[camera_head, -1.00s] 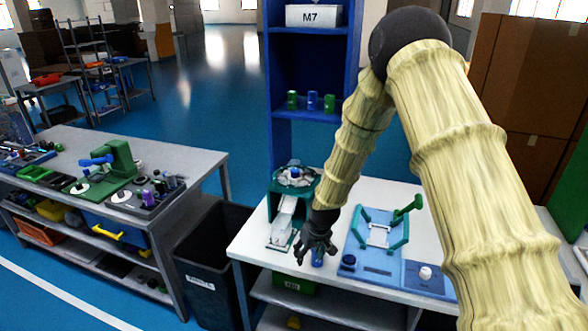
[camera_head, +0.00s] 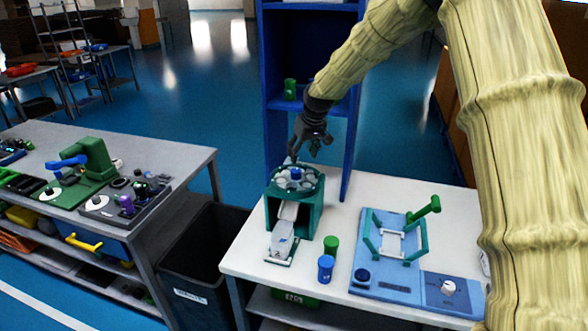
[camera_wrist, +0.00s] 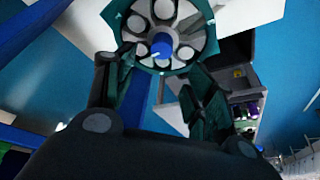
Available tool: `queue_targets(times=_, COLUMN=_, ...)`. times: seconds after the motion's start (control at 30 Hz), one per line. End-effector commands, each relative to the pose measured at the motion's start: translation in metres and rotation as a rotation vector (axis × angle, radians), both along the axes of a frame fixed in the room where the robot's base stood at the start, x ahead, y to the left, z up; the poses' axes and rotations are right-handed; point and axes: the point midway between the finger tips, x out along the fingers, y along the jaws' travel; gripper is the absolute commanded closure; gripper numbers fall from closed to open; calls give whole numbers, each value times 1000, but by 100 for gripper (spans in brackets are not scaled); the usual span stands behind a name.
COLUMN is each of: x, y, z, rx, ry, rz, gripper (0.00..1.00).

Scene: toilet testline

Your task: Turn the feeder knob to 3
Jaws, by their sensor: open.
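The feeder (camera_head: 314,213) is a green box on the white table, with a chute at its front. A round plate (camera_head: 310,180) with several light discs lies on top, and the blue knob (camera_head: 295,173) stands at its centre. In the wrist view the blue knob (camera_wrist: 161,44) shows near the top, with a small light mark on it. I cannot read any numbers there. My gripper (camera_head: 304,151) is open and empty, just above the feeder's top. In the wrist view its fingers (camera_wrist: 156,72) are spread to the left and right, with the knob beyond them and apart from both.
A blue cup (camera_head: 325,268) and a green cup (camera_head: 331,245) stand right of the feeder. A blue fixture (camera_head: 385,278) with a green handle is further right. A blue shelf (camera_head: 275,125) rises behind. A dark bin (camera_head: 200,262) and a grey bench (camera_head: 190,160) are to the left.

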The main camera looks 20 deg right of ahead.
Motion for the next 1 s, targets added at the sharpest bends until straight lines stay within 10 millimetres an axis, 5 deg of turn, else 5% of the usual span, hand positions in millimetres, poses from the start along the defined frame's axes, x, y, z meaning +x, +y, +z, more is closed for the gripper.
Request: queue_targets(times=1.0, x=38, y=4, z=-94, rx=0, ry=3, rz=-4, gripper=46)
